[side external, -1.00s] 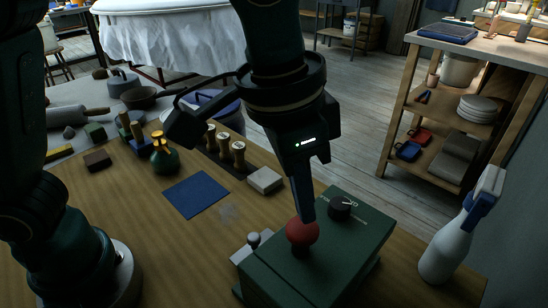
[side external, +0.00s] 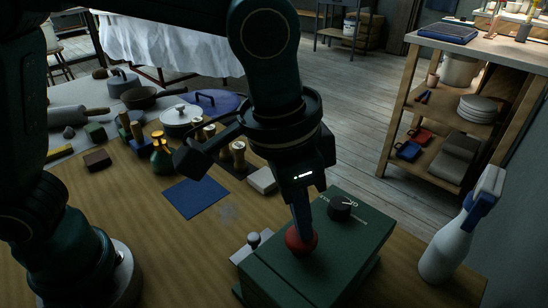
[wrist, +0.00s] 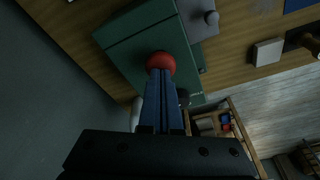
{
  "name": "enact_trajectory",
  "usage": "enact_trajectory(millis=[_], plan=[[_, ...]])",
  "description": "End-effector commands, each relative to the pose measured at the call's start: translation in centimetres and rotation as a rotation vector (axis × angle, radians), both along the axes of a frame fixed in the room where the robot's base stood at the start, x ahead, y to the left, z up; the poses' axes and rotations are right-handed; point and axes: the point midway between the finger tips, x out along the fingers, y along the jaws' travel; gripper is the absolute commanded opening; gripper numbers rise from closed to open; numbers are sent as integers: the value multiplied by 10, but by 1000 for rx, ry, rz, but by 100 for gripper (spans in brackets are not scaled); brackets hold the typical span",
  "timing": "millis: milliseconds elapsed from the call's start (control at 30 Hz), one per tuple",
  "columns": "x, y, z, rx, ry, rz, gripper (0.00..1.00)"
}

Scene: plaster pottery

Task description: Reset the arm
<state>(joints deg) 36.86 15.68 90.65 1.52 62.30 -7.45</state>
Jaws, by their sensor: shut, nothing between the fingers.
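My gripper (side external: 303,222) is shut and empty, pointing down with its tips at the red ball-shaped knob (side external: 301,241) on top of a green box (side external: 320,262). In the wrist view the closed blue fingers (wrist: 162,76) end at the red knob (wrist: 160,62), and the tips look to be touching or just above it. The green box also shows in the wrist view (wrist: 125,55). A black dial (side external: 340,208) sits on the box behind the knob. A small lever with a grey knob (side external: 253,239) stands at the box's left side.
A white spray bottle with a blue head (side external: 450,240) stands to the right of the box. A blue mat (side external: 195,197), a pale block (side external: 262,180) and several wood-handled stamps (side external: 239,156) lie to the left. Bare table (side external: 170,250) lies in front of the mat.

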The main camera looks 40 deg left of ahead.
Motion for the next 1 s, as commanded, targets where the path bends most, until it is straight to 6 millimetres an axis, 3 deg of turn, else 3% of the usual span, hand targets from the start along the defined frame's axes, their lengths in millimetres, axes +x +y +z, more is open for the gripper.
enact_trajectory(millis=[467, 1000], plan=[[-1, 1, -19, 5, 4, 0, 0], [0, 0, -17, 5, 2, 1, 0]])
